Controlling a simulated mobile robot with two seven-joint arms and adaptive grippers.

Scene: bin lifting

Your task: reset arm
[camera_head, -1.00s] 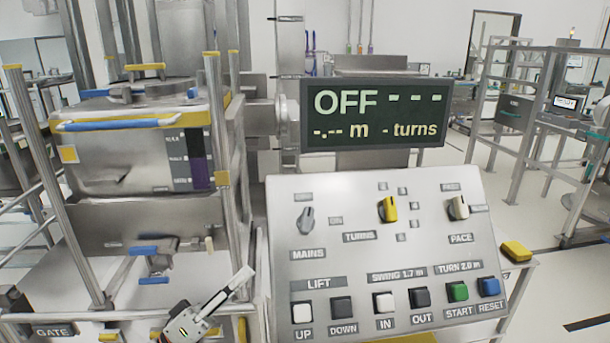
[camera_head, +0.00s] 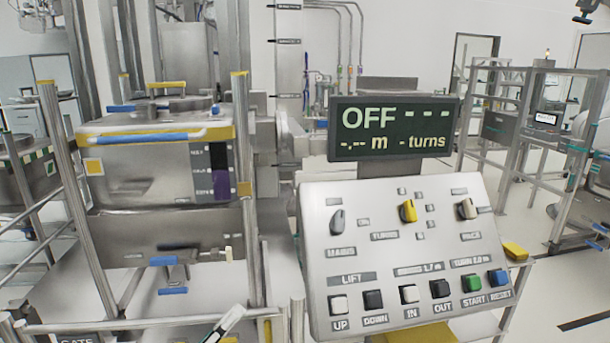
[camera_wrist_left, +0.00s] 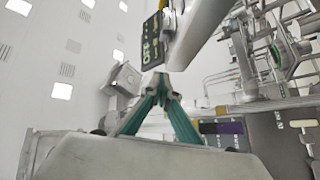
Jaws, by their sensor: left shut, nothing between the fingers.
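My left gripper (camera_head: 232,316) shows only as a pale tip at the bottom edge of the head view, left of the control panel and apart from it. In the left wrist view its teal fingers (camera_wrist_left: 158,82) meet at the tips, shut and empty. The control panel (camera_head: 385,253) has knobs for mains, turns and pace, and a row of push buttons. The display (camera_head: 392,128) above it reads OFF with dashes. My right gripper is in neither view.
A steel bin (camera_head: 150,175) with yellow and blue handles stands behind metal posts at the left. A gate rail (camera_head: 150,327) crosses the lower left. A yellow block (camera_head: 515,251) sits beside the panel's right edge. Open floor lies at the right, before a metal frame.

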